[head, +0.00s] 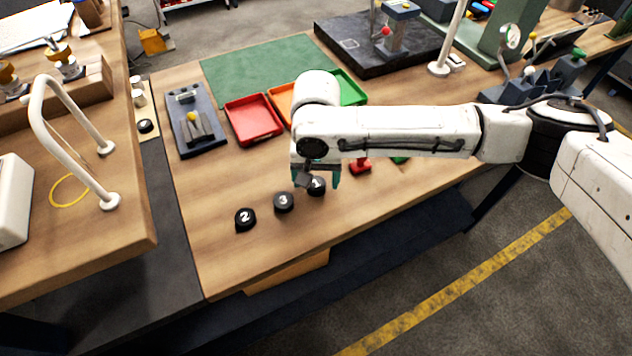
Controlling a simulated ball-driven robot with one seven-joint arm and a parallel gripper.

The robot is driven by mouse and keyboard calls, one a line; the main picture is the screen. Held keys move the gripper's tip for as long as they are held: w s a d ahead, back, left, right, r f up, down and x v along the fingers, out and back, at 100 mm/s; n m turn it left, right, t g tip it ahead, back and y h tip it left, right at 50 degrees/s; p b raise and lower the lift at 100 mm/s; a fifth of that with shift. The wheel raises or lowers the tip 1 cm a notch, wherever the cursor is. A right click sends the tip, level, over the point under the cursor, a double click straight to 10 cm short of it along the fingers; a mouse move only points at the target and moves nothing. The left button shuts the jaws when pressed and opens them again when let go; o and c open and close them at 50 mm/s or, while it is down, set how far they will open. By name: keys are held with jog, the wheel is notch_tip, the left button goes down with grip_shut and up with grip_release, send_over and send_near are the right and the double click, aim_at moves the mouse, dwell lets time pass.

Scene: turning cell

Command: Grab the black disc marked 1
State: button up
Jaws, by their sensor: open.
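Three black discs lie in a slanting row on the wooden table. The nearest is marked 2 (245,219) and the middle one is marked 3 (283,202). The third black disc (317,187) is partly hidden by my gripper, and its white mark cannot be read clearly. My gripper (320,180) points down over this third disc, with its open fingers on either side of it in the picture. I cannot tell whether the fingers touch the disc or how far above the table they are.
A red piece (360,166) stands just right of my gripper, with a green piece (400,160) beyond it. Red (253,119), orange (281,102) and green (349,89) trays lie behind. The table's front edge runs close below the discs.

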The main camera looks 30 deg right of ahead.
jog(key=shift+f, duration=0.4)
jog(key=c, duration=1.3)
jog(key=shift+r, duration=0.1)
